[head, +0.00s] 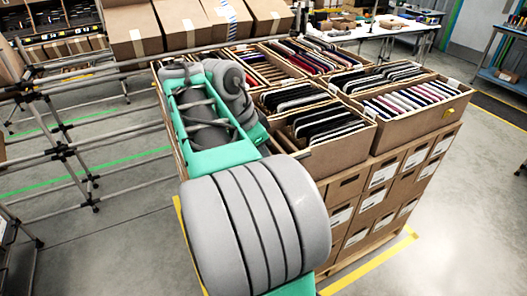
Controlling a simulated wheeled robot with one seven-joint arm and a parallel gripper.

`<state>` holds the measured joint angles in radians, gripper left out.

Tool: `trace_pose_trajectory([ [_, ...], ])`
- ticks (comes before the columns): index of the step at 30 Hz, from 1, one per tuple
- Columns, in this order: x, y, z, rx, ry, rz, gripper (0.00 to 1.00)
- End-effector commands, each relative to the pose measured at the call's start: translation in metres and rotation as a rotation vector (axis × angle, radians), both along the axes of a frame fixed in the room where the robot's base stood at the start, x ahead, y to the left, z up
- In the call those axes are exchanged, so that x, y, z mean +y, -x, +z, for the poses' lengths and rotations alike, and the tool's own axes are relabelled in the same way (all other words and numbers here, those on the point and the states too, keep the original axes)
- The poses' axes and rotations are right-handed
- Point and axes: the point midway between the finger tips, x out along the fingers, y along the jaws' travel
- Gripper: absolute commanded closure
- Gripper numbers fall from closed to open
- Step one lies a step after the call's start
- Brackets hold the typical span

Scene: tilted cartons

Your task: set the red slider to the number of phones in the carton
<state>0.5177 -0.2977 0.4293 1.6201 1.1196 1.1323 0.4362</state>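Several open brown cartons stand together on a stack, filled with rows of upright, thin, phone-like items. The near carton (335,157) holds dark ones with light edges. The right carton (415,127) holds a longer row in dark, white and reddish colours; a small yellow spot is on its right side. Cartons farther back (268,68) hold more, some red. Which carton the task means, I cannot tell. The items overlap too tightly to count surely. I see no red slider. My grey and teal arm is folded at the left and hides part of the stack; my gripper is not in view.
Closed labelled boxes (380,172) form the stack below, with yellow floor tape (375,265) around it. Pipe racking (75,150) stands at left, large cartons (180,22) behind, and a white table (375,33) at the back. The floor at right is clear.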

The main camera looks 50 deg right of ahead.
Motion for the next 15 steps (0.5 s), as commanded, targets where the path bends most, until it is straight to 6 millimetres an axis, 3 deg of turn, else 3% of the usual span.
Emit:
trace_pose_trajectory([
  [5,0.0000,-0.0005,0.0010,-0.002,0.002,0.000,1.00],
  [6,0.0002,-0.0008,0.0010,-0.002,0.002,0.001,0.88],
  [15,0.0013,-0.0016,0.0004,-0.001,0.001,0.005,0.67],
])
